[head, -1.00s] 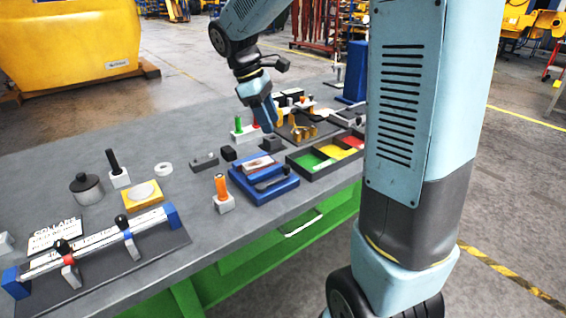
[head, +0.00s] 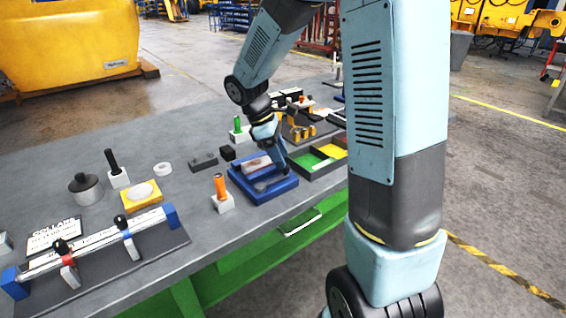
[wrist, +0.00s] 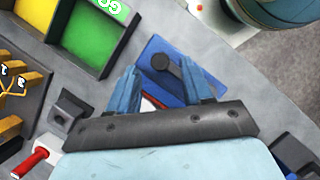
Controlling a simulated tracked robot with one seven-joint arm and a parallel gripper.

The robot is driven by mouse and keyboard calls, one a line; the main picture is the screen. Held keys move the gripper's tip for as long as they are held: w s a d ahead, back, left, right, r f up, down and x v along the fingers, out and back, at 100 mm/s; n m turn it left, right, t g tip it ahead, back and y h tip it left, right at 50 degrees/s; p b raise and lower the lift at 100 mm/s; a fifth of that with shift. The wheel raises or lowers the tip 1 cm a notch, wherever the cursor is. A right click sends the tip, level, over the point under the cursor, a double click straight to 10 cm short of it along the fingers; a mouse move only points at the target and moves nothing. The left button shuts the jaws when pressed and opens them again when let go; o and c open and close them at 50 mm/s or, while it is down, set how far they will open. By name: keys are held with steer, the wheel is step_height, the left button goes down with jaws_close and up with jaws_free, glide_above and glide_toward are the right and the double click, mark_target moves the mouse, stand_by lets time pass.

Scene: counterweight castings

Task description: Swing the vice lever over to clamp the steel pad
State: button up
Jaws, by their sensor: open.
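The blue vice (head: 245,190) sits near the bench's front edge, and its blue body also shows in the wrist view (wrist: 150,52). A pale, reddish-brown piece (head: 256,165), possibly the steel pad, lies in it; only a red and white sliver shows behind my left finger in the wrist view. The dark vice lever (wrist: 184,78) has a round end and lies between my fingers in the wrist view. My gripper (wrist: 162,78) is open and points down over the right part of the vice (head: 281,168). I cannot tell whether a finger touches the lever.
An orange-handled tool in a white block (head: 221,192) stands at the left front. Dark blocks (head: 204,161) lie behind. A clamp rail (head: 100,240) lies farther left.

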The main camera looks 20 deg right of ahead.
steer(key=shift+x, duration=1.45)
steer(key=shift+c, duration=0.5)
jaws_close()
